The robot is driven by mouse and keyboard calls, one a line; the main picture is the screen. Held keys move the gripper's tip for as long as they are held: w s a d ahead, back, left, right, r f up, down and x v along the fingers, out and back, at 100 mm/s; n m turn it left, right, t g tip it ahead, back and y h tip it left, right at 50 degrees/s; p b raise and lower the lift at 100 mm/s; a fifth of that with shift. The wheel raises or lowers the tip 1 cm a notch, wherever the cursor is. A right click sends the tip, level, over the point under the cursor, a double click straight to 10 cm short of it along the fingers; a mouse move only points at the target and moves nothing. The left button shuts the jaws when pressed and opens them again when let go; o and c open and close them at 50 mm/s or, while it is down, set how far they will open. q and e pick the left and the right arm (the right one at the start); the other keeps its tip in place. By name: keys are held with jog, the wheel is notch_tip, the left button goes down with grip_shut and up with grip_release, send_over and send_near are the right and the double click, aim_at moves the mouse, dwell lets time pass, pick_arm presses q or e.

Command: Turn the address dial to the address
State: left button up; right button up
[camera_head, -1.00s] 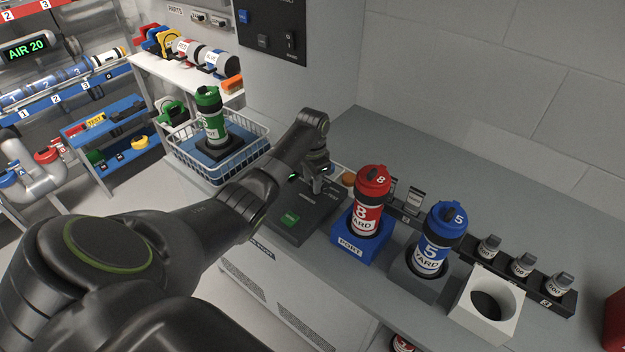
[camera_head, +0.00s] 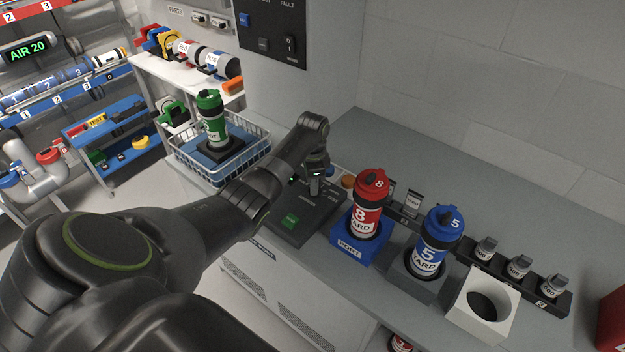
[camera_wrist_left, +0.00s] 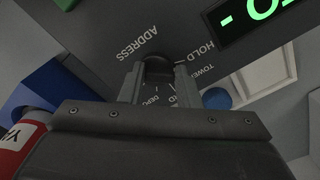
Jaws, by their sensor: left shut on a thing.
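The address dial (camera_wrist_left: 157,68) is a dark round knob on the grey console (camera_head: 283,235), under the printed word ADDRESS in the left wrist view. My left gripper (camera_head: 318,188) reaches down onto the console's far right part. In the left wrist view its two fingers (camera_wrist_left: 158,84) are shut on the dial, one on each side. Labels reading HOLD, TOWER and DEPOT show around the dial, with another partly covered by a finger. The dial's pointer cannot be made out. In the head view the gripper hides the dial. My right gripper is not in view.
A red canister (camera_head: 367,215) marked 8 YARD stands in a blue PORT holder right of the console. A blue canister (camera_head: 433,240) marked 5 YARD stands beside it. A wire basket (camera_head: 235,170) with a green canister is on the left. A lit green display (camera_wrist_left: 255,12) is near the dial.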

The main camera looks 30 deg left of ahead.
pick_arm(q)
jog(key=shift+w+m, duration=0.1)
jog(key=shift+m, duration=1.1)
jog(key=shift+p, duration=0.3)
jog(key=o, duration=1)
jog(key=shift+c, duration=0.2)
notch_tip(320, 180, up, 18)
jog(key=p, duration=0.1)
jog(key=shift+f, duration=0.25)
